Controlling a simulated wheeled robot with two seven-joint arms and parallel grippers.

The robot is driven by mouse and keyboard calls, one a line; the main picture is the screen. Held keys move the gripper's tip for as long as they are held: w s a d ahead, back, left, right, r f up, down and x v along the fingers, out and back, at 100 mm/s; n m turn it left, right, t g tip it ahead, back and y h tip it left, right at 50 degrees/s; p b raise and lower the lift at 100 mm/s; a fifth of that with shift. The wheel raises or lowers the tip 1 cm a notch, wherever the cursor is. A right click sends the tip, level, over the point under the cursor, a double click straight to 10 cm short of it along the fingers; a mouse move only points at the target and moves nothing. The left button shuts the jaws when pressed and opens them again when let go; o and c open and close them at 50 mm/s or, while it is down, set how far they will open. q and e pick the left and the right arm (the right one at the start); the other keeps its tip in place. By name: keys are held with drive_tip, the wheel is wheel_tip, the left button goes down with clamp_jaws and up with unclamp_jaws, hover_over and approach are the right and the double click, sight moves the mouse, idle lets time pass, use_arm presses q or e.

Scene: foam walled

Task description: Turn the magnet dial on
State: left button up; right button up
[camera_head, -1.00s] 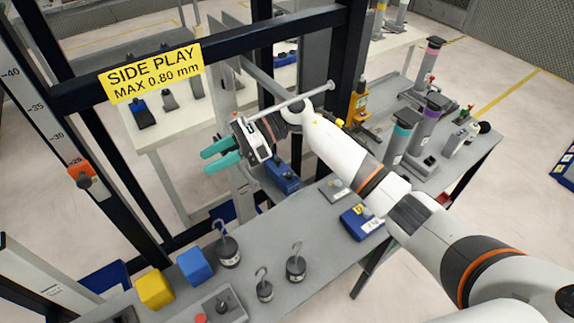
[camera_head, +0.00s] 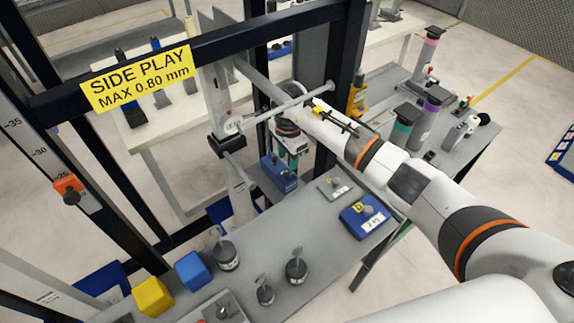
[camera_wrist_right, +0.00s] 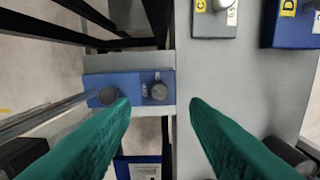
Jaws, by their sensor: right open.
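A blue box (camera_head: 278,173) stands at the far edge of the grey bench in the head view, by the post of the dark frame. In the right wrist view the blue box (camera_wrist_right: 130,84) carries a round grey dial (camera_wrist_right: 158,91) with small white marks beside it. A second dark round part (camera_wrist_right: 108,95) sits to its left. My right gripper (camera_wrist_right: 160,104) is open and empty, pointing down, with the dial between its teal fingertips in the picture; I cannot tell the height gap. In the head view my right gripper (camera_head: 292,158) is partly hidden by its own wrist. My left gripper is not in view.
A steel rod (camera_head: 285,104) and a dark crossbar with a yellow sign (camera_head: 137,77) stand close to my right arm. Hooked weights (camera_head: 228,255), a blue cube (camera_head: 195,270) and a yellow cube (camera_head: 152,295) sit on the near bench. Another blue box (camera_head: 363,217) stands right.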

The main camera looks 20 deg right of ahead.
sight(287, 173)
wheel_tip(287, 173, down, 5)
drive_tip(key=shift+a+p, duration=0.1)
drive_tip(key=shift+p, duration=0.35)
drive_tip(key=shift+w+f, duration=0.1)
drive_tip(key=shift+f, duration=0.25)
clamp_jaws()
